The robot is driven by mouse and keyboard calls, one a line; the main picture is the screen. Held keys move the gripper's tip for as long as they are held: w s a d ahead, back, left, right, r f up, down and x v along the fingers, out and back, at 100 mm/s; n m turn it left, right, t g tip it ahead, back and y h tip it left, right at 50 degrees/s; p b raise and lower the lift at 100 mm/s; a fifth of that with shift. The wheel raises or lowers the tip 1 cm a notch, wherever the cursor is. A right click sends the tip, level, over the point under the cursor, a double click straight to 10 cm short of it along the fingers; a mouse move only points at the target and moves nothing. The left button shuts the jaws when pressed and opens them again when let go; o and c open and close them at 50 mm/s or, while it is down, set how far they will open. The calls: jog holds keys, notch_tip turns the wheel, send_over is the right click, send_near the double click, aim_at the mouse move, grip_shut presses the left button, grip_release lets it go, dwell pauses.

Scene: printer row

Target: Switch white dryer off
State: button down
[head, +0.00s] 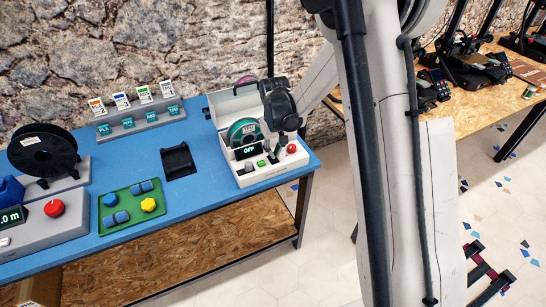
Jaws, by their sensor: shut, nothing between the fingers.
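The white dryer (246,184) is an open-topped box near the right end of the blue table, with a teal spool (243,134) inside. Its small display (249,151) reads OFF. A green button (261,163) and a red knob (291,149) are on its front part. My gripper (273,158) points down over the dryer's front, its fingertips close to the panel between the green button and the red knob. The fingers are shut and hold nothing. I cannot tell whether they touch the panel. My gripper and wrist hide part of the dryer's right side.
On the blue table (205,205) stand a green tray (127,222) with blue and yellow pieces, a black tray (178,161), a rack of labelled cards (135,126), a black spool (42,152) and a grey box with a red knob (54,208). A stone wall rises behind.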

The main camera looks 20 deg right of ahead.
jog(key=shift+r+p, duration=1.1)
jog(key=shift+r, duration=1.95)
jog(key=s+r+m+t, duration=0.1)
jog(key=s+r+t, duration=0.4)
jog(key=s+r, duration=1.45)
jog(key=s+t+b, duration=0.1)
jog(key=s+t, duration=0.1)
jog(key=s, duration=0.7)
jog(key=shift+m, duration=0.4)
